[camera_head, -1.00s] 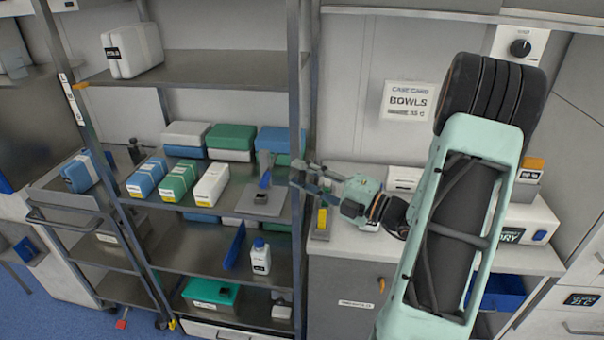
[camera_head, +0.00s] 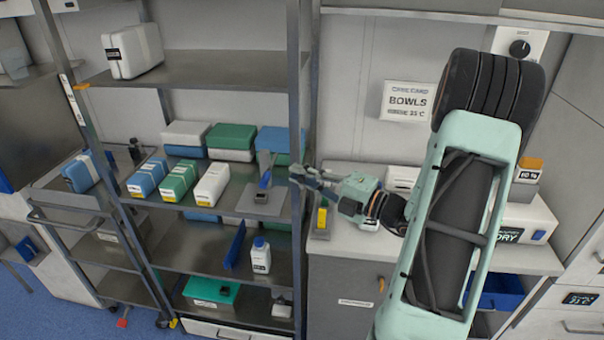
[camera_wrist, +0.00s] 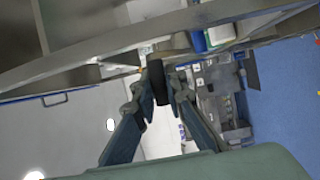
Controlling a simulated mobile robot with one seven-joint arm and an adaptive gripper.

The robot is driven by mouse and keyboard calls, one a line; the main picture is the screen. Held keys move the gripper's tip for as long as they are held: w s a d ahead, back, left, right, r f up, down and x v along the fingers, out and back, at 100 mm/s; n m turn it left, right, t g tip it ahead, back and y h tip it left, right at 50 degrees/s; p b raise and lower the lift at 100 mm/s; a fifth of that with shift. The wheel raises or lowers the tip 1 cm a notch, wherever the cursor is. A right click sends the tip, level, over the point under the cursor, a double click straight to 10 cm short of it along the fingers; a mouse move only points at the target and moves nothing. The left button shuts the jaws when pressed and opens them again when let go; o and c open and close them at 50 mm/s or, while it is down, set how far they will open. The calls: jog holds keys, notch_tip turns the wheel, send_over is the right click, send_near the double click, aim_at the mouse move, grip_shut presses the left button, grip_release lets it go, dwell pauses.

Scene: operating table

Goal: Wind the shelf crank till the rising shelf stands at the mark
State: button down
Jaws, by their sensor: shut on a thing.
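My gripper (camera_head: 300,174) is at the right front post of the shelf rack. In the wrist view its fingers (camera_wrist: 160,85) are closed on a dark cylindrical grip (camera_wrist: 160,82), which looks like the crank's handle. The rest of the crank is hard to make out against the post. The upper shelf (camera_head: 215,72) bears one white box and has an orange tab (camera_head: 80,87) at its left front corner. The tab is beside the left post, which carries white labels (camera_head: 70,95). I cannot tell which label is the mark, or whether the tab is level with it.
The middle shelf (camera_head: 235,197) holds blue, green and white boxes. Lower shelves hold a white bottle (camera_head: 260,256) and a green box (camera_head: 210,291). A counter (camera_head: 335,238) with a yellow item (camera_head: 321,219) stands right of the rack, under my arm.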

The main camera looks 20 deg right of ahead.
jog(key=shift+w+a+r+g+h+p, duration=0.15)
jog(key=shift+r+g+h+p, duration=0.25)
jog(key=shift+p, duration=0.45)
jog(key=shift+w+a+f+n+g+h+p, duration=0.1)
jog(key=shift+w+a+n+g+h+p, duration=0.45)
jog(key=shift+g+h, duration=0.8)
jog(key=shift+w+a+n+g+h+p, duration=0.25)
jog(key=shift+a+n+g+h, duration=0.45)
jog(key=shift+g+h, duration=0.65)
jog(key=shift+w+a+f+n+g+h+p, duration=0.1)
jog(key=shift+w+a+n+g+h+p, duration=0.35)
jog(key=shift+g+h, duration=0.9)
jog(key=shift+a+f+g, duration=0.1)
jog(key=shift+a+g, duration=0.15)
jog(key=shift+a, duration=0.05)
jog(key=c, duration=1.9)
grip_release()
jog(key=shift+c, duration=0.2)
notch_tip(320, 180, up, 10)
